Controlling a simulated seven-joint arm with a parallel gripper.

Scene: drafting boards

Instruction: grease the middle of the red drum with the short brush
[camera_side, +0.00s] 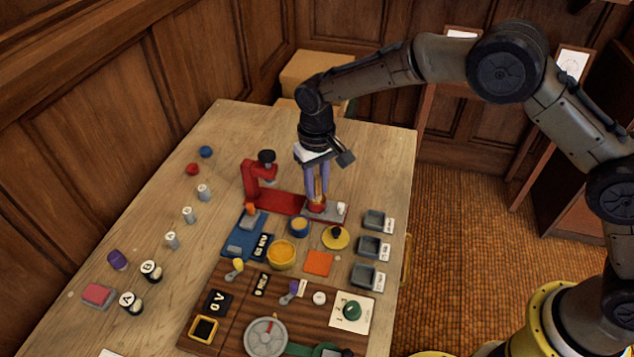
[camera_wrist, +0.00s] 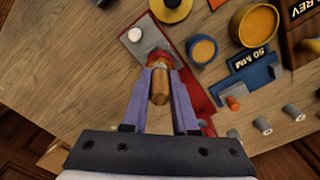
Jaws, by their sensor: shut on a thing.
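My gripper (camera_side: 318,195) points straight down over the red machine, and its purple fingers are shut on the short brush. The brush's wooden handle (camera_wrist: 160,86) shows between the fingertips in the wrist view. The red drum (camera_side: 316,206) is right below the fingertips, at the right end of the machine's bed. It also shows in the wrist view (camera_wrist: 157,58), just beyond the handle and partly covered by it and the fingers. The bristles are hidden, so I cannot tell whether they touch the drum.
The red machine's upright arm (camera_side: 252,182) stands left of my gripper. A small blue pot (camera_side: 299,228), a larger yellow pot (camera_side: 281,257) and a yellow lid (camera_side: 336,239) are in front. Grey trays (camera_side: 368,248) line the right edge. The table's back is mostly clear.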

